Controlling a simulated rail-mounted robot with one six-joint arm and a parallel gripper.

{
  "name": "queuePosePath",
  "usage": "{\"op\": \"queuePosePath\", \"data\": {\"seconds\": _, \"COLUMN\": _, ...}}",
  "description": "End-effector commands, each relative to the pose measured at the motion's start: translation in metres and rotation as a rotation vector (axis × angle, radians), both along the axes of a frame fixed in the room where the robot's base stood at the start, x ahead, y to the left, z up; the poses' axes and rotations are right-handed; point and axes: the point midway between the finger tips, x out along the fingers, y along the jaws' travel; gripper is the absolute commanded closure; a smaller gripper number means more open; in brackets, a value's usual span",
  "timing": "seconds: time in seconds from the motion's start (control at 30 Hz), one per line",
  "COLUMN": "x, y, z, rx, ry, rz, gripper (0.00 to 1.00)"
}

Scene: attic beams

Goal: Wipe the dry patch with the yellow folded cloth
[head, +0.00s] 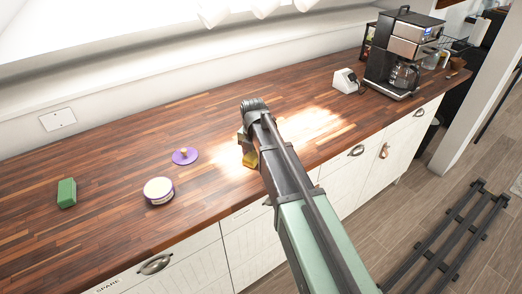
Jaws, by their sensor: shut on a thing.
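My gripper (246,143) is over the middle of the wooden counter, mostly hidden behind my own arm. It is shut on the yellow folded cloth (250,159), of which only a small part shows below the fingers. The cloth is at or just above the counter surface; I cannot tell whether it touches. A bright glare lies on the wood around it, and I cannot make out the dry patch.
A purple lid with a knob (185,156), a round tub (159,190) and a green block (67,193) stand left on the counter (110,150). A small white device (345,80) and a coffee machine (402,55) stand right. Floor rails (450,235) lie lower right.

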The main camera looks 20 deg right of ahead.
Motion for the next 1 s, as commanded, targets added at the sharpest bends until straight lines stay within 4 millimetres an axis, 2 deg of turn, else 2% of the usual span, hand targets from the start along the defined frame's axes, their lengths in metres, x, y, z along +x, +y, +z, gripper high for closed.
{"op": "queuePosePath", "data": {"seconds": 0.2, "x": -0.001, "y": 0.006, "z": 0.000, "rx": 0.001, "ry": 0.001, "rz": 0.000, "gripper": 0.75}}
{"op": "queuePosePath", "data": {"seconds": 0.4, "x": 0.013, "y": 0.010, "z": 0.002, "rx": 0.000, "ry": 0.000, "rz": 0.001, "gripper": 0.75}}
{"op": "queuePosePath", "data": {"seconds": 0.57, "x": 0.013, "y": 0.009, "z": 0.002, "rx": -0.001, "ry": -0.001, "rz": 0.000, "gripper": 0.75}}
{"op": "queuePosePath", "data": {"seconds": 0.9, "x": 0.024, "y": -0.021, "z": -0.001, "rx": -0.001, "ry": 0.000, "rz": -0.002, "gripper": 0.75}}
{"op": "queuePosePath", "data": {"seconds": 1.0, "x": 0.025, "y": -0.024, "z": -0.001, "rx": -0.001, "ry": 0.000, "rz": -0.001, "gripper": 0.75}}
